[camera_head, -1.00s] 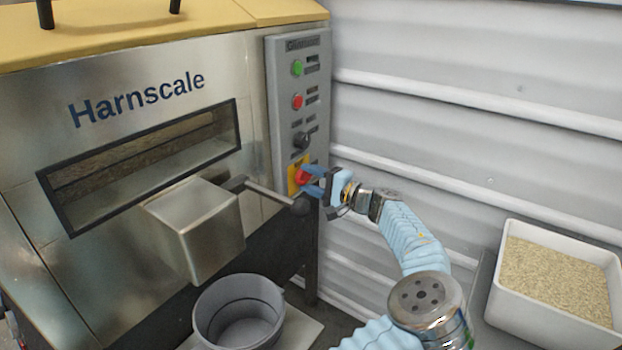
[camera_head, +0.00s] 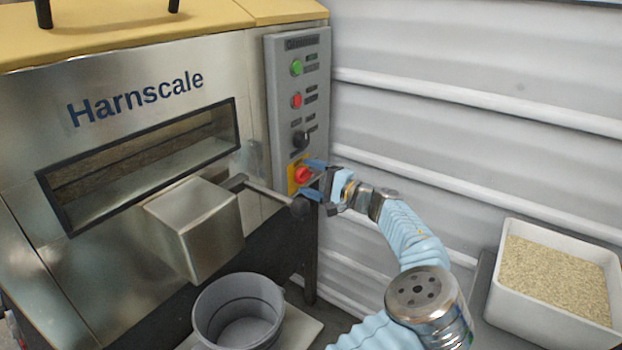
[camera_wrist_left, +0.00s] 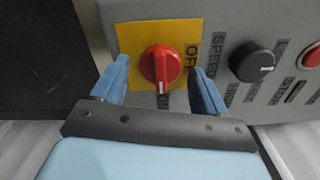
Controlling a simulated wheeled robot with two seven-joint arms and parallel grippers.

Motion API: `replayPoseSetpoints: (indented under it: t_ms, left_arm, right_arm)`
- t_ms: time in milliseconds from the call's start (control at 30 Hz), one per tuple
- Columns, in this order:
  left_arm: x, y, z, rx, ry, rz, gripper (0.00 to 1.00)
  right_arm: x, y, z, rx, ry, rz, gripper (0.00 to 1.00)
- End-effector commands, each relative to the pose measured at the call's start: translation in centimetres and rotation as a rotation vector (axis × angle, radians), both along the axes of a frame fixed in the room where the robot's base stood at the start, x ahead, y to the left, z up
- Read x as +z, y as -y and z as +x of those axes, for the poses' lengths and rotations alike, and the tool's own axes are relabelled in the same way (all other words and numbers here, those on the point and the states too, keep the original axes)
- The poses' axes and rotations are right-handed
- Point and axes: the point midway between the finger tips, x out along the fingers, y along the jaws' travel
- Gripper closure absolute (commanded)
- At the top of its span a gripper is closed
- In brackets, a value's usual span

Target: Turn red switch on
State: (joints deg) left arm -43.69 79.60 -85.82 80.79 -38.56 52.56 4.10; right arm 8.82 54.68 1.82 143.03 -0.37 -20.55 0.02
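The red switch (camera_head: 302,174) is a rotary knob on a yellow plate, low on the grey control panel. In the left wrist view the red switch (camera_wrist_left: 160,66) has a ridged handle lying roughly up and down in the picture. "OFF" is printed to its right and "ON" below it, partly hidden. My left gripper (camera_head: 311,179) is at the switch with its blue fingers open. In the left wrist view the left gripper (camera_wrist_left: 160,72) has one finger on each side of the knob, with gaps visible. My right gripper is not in view.
A black speed knob (camera_head: 300,140), a red button (camera_head: 296,101) and a green button (camera_head: 296,68) are above the switch. A crank handle (camera_head: 270,194) ends close to my gripper. A grey bucket (camera_head: 240,304) stands below. A white bin (camera_head: 545,318) of grain is at right.

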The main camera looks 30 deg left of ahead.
Motion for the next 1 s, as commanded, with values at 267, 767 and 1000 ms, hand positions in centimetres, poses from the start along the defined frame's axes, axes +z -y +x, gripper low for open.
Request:
replayPoseSetpoints:
  t_ms: [267,767,1000]
  left_arm:
    - [-0.1,0.2,-0.1,0.002,0.001,-0.001,0.27]
    - [-0.2,10.5,-0.8,-0.002,0.001,-0.001,0.27]
    - [-0.1,13.5,-1.1,0.0,0.0,0.0,0.27]
  right_arm:
    - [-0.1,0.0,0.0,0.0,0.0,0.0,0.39]
    - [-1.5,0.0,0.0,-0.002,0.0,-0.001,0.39]
    - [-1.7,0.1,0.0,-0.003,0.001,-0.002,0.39]
